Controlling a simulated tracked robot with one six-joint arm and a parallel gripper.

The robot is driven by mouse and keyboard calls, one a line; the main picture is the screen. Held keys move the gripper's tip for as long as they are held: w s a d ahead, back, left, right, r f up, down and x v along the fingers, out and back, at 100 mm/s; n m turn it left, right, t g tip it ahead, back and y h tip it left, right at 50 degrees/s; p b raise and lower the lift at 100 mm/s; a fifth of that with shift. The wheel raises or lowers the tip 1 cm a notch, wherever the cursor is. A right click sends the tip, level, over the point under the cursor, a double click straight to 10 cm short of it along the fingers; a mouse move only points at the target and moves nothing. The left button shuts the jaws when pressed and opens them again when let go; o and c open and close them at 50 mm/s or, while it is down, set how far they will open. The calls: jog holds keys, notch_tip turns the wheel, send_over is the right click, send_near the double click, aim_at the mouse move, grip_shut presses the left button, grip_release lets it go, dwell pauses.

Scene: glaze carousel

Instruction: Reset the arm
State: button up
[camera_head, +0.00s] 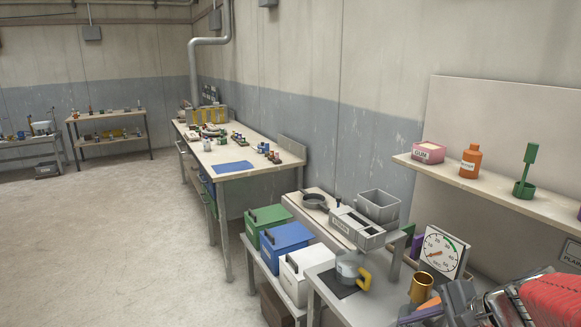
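Grey metal parts that look like my gripper (452,305) show at the lower right, cut by the bottom edge. A red and grey part of my arm reaches in from the right edge. The fingers are too cropped and crowded together to tell whether they are open or shut. I see nothing clearly held between them. A brass-coloured cup (421,289) stands just left of the gripper, in front of a dial scale (440,252).
A kettle-like pot (350,268) with a yellow handle sits on a dark mat. Green (267,228), blue (284,245) and white (305,271) lidded bins stand left of it. A shelf (465,183) holds a pink box, orange bottle and green tool. The floor at left is clear.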

jog(key=s+a+r+n+h, duration=0.2)
jog(key=s+a+n, duration=0.3)
jog(key=n, duration=0.3)
jog(key=s+a+r+n+h, duration=0.2)
jog(key=s+a+n+h, duration=0.1)
jog(key=s+a+n, duration=0.2)
jog(key=s+n, duration=0.2)
jog(key=n, duration=0.1)
jog(key=shift+s+a+r+h, duration=0.15)
jog(key=shift+r+h, duration=0.1)
jog(key=shift+h, duration=0.05)
jog(key=shift+r, duration=0.1)
notch_tip(320, 180, up, 12)
dwell(0.3)
